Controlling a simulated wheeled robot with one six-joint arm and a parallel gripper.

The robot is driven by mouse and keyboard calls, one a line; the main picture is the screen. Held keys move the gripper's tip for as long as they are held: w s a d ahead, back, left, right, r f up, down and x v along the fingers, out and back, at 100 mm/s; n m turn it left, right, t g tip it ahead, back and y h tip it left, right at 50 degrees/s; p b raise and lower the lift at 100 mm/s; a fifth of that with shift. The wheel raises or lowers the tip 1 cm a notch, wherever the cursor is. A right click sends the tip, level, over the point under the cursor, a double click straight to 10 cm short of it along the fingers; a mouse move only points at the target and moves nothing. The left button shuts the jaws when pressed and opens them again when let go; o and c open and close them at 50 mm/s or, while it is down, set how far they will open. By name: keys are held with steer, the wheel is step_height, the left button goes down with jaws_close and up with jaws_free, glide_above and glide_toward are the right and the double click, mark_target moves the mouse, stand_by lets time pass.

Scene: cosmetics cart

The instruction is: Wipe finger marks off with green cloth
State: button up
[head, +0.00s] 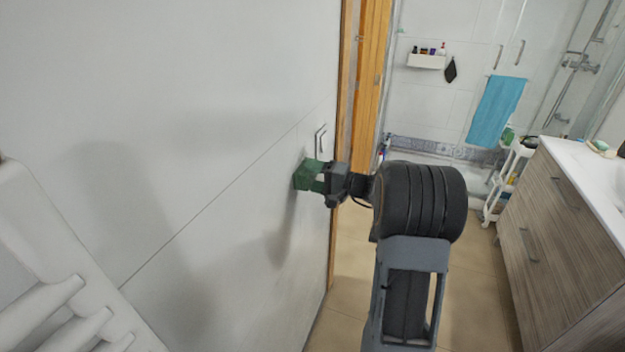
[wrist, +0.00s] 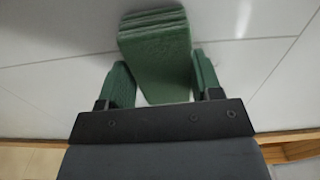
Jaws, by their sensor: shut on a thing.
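The green cloth (head: 306,174) is a folded, layered pad held at the end of my gripper (head: 322,182). In the wrist view the cloth (wrist: 158,58) sits between the two green-sided fingers of my gripper (wrist: 163,82), and its folded edge faces the white tiled wall (head: 200,110). The cloth is at the wall or very close to it; I cannot tell whether it touches. It is just below and left of a white wall switch (head: 321,140). I cannot make out finger marks on the wall.
A wooden door frame (head: 368,80) stands right of the switch. A white towel radiator (head: 50,250) is at the lower left. A wood-front vanity (head: 560,240) and a blue towel (head: 496,112) are in the room beyond. The tan floor between is clear.

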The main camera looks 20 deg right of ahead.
steer(key=shift+w+d+r+b, duration=0.25)
steer(key=shift+w+d+r, duration=0.1)
steer(key=shift+w+d, duration=0.4)
steer(key=shift+w+d+r+b, duration=0.2)
steer(key=shift+w+d+r, duration=0.1)
steer(key=shift+w+d, duration=0.35)
steer(key=shift+w+d+r+b, duration=0.25)
steer(key=shift+w+d+r, duration=0.1)
steer(key=shift+w+d, duration=0.4)
steer(key=shift+s+a+b, duration=2.45)
steer(key=shift+a+b, duration=0.1)
steer(key=shift+b, duration=0.5)
steer(key=shift+r+p, duration=0.4)
steer(key=shift+r, duration=0.65)
steer(key=shift+w+d+p, duration=0.4)
steer(key=shift+w+d, duration=2.05)
